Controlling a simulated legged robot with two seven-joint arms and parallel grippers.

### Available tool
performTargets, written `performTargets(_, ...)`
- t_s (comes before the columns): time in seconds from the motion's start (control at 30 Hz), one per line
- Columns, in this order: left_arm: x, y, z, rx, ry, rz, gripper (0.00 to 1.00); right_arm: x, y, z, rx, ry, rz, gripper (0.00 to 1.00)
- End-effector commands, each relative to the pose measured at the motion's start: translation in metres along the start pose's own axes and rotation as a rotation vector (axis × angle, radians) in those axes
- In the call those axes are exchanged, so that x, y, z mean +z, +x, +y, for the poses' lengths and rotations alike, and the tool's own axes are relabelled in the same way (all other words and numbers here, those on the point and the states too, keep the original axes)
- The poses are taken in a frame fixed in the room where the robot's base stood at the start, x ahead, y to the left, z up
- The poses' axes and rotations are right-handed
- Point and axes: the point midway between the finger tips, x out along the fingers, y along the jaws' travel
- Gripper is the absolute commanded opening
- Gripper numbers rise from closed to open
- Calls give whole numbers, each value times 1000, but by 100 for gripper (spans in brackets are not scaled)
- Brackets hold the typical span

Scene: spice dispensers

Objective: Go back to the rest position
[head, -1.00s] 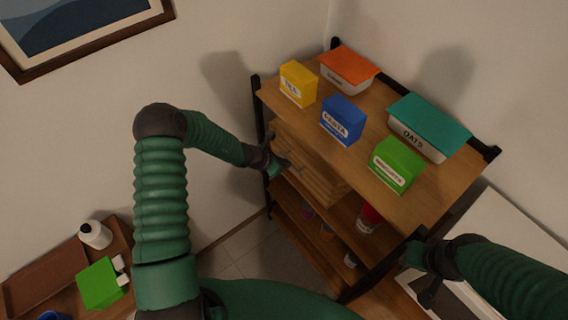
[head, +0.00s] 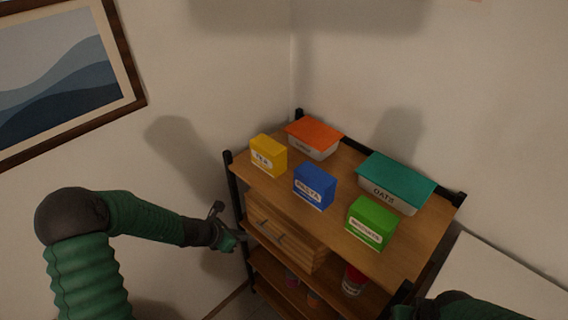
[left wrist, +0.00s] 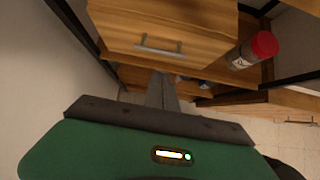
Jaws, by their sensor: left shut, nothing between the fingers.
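My left gripper (head: 236,240) is shut and empty, just left of the wooden drawer box (head: 290,246) in the shelf. In the left wrist view the narrow shut fingers (left wrist: 161,90) point toward the shelf, below the drawer front (left wrist: 165,22) with its metal handle (left wrist: 160,48). The gripper appears apart from the handle. Part of my right arm (head: 455,306) shows at the bottom right edge; its fingers are mostly cut off, so their state is unclear.
The wooden shelf (head: 345,228) has dark posts. On top stand yellow (head: 268,155), blue (head: 315,186) and green (head: 371,222) boxes, plus orange-lidded (head: 315,138) and teal-lidded (head: 396,182) containers. A red-capped jar (left wrist: 253,50) sits below. Open space lies left of the shelf.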

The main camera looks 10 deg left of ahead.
Motion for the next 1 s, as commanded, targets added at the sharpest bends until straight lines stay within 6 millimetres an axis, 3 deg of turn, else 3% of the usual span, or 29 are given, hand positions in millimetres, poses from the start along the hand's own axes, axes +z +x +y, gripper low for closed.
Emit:
performTargets(0.07,-4,3,-15,-22,132,22,0,3,11,0,0,0,0,33)
performTargets(0.17,-16,5,-56,-95,532,89,0,8,34,0,0,0,0,33)
performTargets(0.3,-55,-12,-119,-269,1337,202,0,18,75,0,0,0,-1,33)
performTargets(0.4,-84,-33,-146,-400,1863,260,0,24,98,0,0,0,-1,33)
performTargets(0.5,-106,-52,-159,-509,2254,294,0,27,113,0,0,0,-1,33)
performTargets(0.6,-117,-64,-162,-575,2478,311,0,28,118,0,0,0,0,33)
performTargets(0.67,-119,-68,-163,-595,2540,316,0,28,119,0,0,0,0,33)
performTargets(1.0,-120,-69,-162,-603,2560,317,0,28,118,0,0,0,0,33)
